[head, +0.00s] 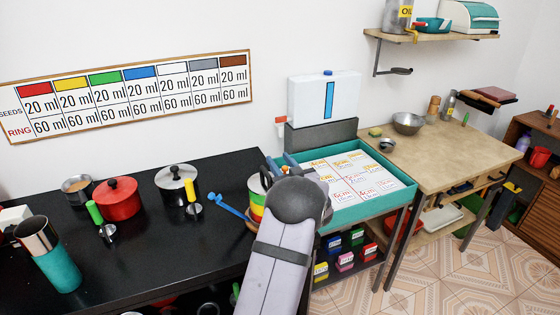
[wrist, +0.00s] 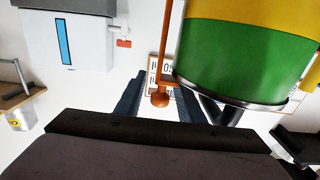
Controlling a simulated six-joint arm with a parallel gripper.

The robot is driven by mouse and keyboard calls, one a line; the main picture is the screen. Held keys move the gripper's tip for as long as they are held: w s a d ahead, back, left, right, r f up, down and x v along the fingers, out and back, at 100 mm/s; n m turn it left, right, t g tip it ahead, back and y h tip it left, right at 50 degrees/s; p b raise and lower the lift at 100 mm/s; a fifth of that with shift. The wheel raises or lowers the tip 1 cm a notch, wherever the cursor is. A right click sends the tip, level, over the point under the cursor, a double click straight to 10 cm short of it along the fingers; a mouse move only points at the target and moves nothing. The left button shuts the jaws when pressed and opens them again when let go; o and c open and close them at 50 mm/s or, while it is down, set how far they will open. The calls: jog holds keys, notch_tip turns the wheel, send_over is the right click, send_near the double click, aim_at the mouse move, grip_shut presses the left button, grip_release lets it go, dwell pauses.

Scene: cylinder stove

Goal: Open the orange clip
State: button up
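In the wrist view, the orange clip (wrist: 161,98) shows as a thin rod with a rounded knob at its lower end. It runs beside a container with yellow and green bands (wrist: 245,58). My gripper (wrist: 158,86) is open, with a dark finger on each side of the knob. Light gaps show between knob and fingers, and I cannot tell whether either finger touches it. In the head view, the banded container (head: 257,205) stands at the right end of the black counter, partly hidden by my arm.
A blue clip-like piece (head: 230,205) sticks out left of the container. A teal tray (head: 365,209) with cards lies to the right, below a white dispenser (head: 308,100).

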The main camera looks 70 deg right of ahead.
grip_shut()
jog(key=shift+d, duration=0.1)
jog(key=s+d+f+m+p, duration=0.1)
jog(key=s+d+f+m, duration=0.1)
jog(key=s+d+m, duration=0.3)
jog(key=shift+s+d+f+m+p, duration=0.3)
jog(key=shift+s+d+f+p, duration=0.1)
jog(key=shift+s+d, duration=0.5)
jog(key=shift+s+a, duration=0.1)
